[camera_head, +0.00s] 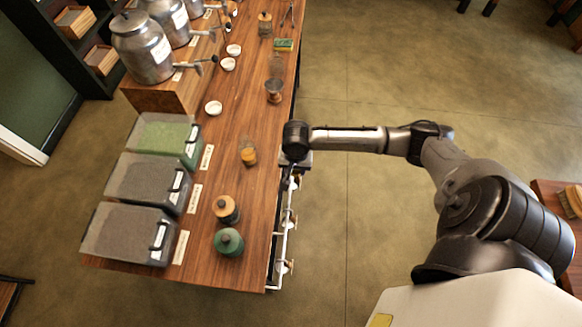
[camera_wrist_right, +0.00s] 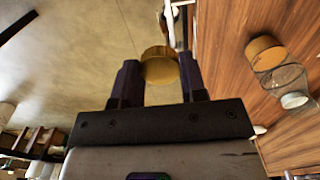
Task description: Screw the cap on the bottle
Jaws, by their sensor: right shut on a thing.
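In the right wrist view my right gripper (camera_wrist_right: 160,85) is shut on a round gold-coloured cap (camera_wrist_right: 160,66), which sits between its two dark fingers. In the head view the right gripper (camera_head: 287,182) is at the right edge of the wooden table, and I cannot make out the cap there. A clear glass bottle with an amber part (camera_head: 248,155) stands on the table to the left of the gripper, apart from it. What looks like the same glass shows at the right of the wrist view (camera_wrist_right: 285,77). My left gripper is not in view.
A white rail (camera_head: 284,240) runs along the right edge. Small white dishes (camera_head: 213,108) lie farther back.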

